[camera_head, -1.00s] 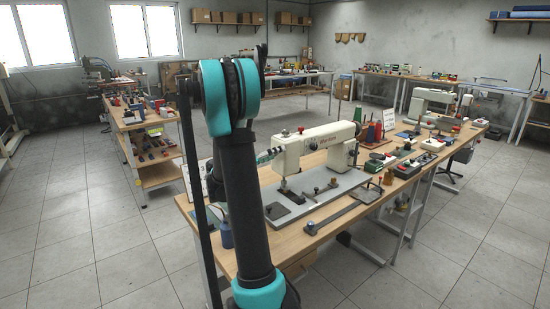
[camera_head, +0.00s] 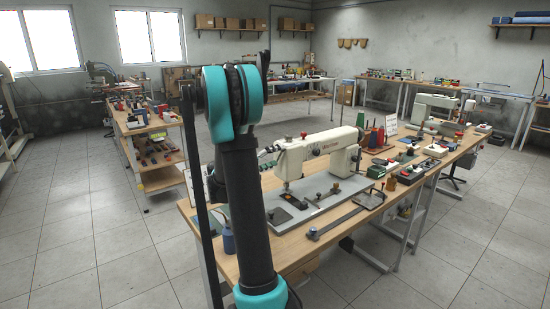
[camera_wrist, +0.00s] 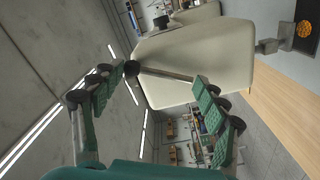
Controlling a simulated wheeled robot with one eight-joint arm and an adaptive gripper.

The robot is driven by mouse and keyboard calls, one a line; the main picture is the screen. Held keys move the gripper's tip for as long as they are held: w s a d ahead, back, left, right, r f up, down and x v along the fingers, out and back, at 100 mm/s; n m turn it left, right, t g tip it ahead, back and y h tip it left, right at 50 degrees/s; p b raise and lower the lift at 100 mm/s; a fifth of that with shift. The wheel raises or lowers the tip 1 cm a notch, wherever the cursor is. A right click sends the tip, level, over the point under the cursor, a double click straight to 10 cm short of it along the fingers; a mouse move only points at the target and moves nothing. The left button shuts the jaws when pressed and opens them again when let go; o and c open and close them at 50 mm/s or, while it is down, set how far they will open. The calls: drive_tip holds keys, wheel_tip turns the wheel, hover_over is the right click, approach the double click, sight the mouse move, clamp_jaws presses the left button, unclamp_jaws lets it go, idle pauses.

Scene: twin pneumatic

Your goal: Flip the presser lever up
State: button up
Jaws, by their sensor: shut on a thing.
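The cream sewing machine (camera_head: 318,147) stands on its grey base plate (camera_head: 341,191) on the wooden bench. In the wrist view its cream head (camera_wrist: 205,62) fills the upper middle. The presser lever (camera_wrist: 170,74) is a thin metal rod with a dark ball knob, lying across the front of the head. My gripper (camera_wrist: 163,77) has its two green-padded fingers well apart, with the lever spanning between the tips. The knob is at the left fingertip and the rod's other end meets the right one. In the head view my arm hides most of the gripper and the lever.
A blue bottle (camera_head: 228,240) stands on the bench close to my arm. A long metal bar (camera_head: 334,223) lies along the front edge. Thread spools (camera_head: 376,139) and small parts crowd the bench right of the machine. Open floor (camera_head: 440,265) lies right of the bench.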

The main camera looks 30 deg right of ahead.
drive_tip(key=shift+w+f, duration=0.15)
drive_tip(key=o, duration=1.6)
drive_tip(key=shift+w+d, duration=0.1)
drive_tip(key=shift+o, duration=0.2)
drive_tip(key=s+a, duration=0.1)
drive_tip(key=a, duration=1.1)
